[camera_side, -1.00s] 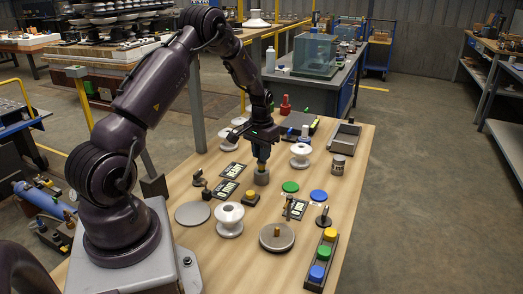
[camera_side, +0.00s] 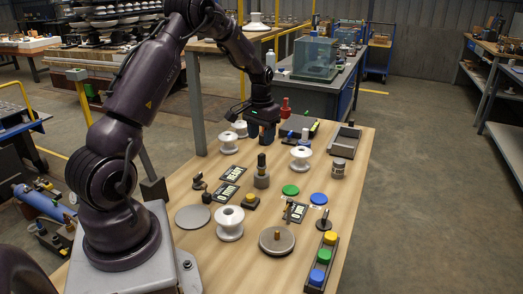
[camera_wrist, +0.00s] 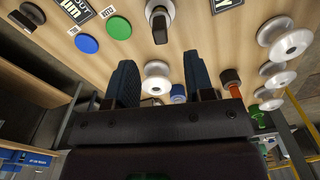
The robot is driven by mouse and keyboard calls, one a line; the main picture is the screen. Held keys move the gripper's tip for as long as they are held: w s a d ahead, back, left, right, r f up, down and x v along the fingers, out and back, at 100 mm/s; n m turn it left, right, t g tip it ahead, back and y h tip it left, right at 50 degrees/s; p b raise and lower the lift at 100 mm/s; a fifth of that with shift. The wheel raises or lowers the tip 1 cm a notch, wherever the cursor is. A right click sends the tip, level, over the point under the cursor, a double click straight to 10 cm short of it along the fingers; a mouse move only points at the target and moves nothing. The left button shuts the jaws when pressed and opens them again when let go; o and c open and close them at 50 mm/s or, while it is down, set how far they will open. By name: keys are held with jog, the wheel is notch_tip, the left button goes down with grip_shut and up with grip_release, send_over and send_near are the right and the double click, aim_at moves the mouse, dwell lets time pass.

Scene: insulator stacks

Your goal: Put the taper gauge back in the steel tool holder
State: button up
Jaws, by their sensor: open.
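The steel tool holder (camera_side: 262,181) is a short grey cylinder standing on the wooden table. A dark upright piece, seemingly the taper gauge (camera_side: 261,161), stands in it and sticks up from its top. In the wrist view the holder (camera_wrist: 157,7) is at the top edge, with the dark piece (camera_wrist: 159,26) pointing toward the camera. My gripper (camera_side: 263,134) is open and empty, above and behind the holder and apart from it. Its two spread blue-black fingers (camera_wrist: 160,62) show in the wrist view with nothing gripped. How deep the gauge sits is hidden.
White insulators (camera_side: 300,158) stand around the holder, including one at front (camera_side: 230,222). Green (camera_side: 291,190) and blue (camera_side: 318,198) discs lie to its right. A jar (camera_side: 338,166), a grey tray (camera_side: 345,141) and a button rack (camera_side: 322,262) line the right side.

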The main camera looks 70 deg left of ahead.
notch_tip(320, 180, up, 6)
jog(key=shift+f, duration=0.15)
dwell(0.5)
